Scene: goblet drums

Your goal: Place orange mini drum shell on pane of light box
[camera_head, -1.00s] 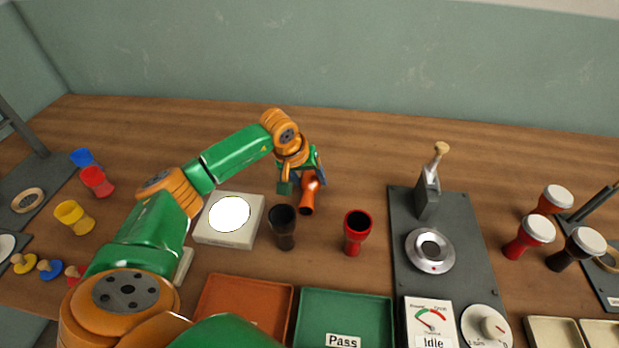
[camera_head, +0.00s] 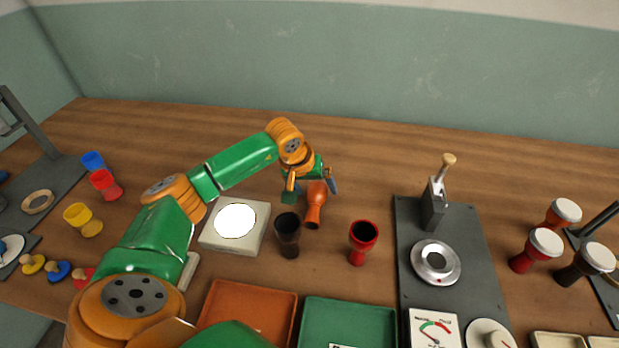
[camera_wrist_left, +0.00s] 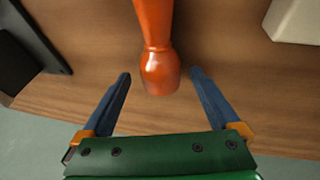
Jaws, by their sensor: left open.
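The orange mini drum shell (camera_head: 315,205) stands on the wooden table, behind and between a black shell and a red shell. My left gripper (camera_head: 312,189) is at its far side, partly hiding its top in the head view. In the left wrist view the shell (camera_wrist_left: 158,50) lies ahead of the open fingertips (camera_wrist_left: 160,75), its near end just reaching between them, with gaps on both sides. The light box (camera_head: 233,245) has a bright round pane (camera_head: 236,221), which is empty, left of the black shell. My right gripper is out of view.
The black shell (camera_head: 288,236) and red shell (camera_head: 362,243) stand close in front of the orange one. An orange tray (camera_head: 247,305) and a green tray (camera_head: 347,325) lie nearer. A dark test station (camera_head: 465,245) stands at right. The table behind is clear.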

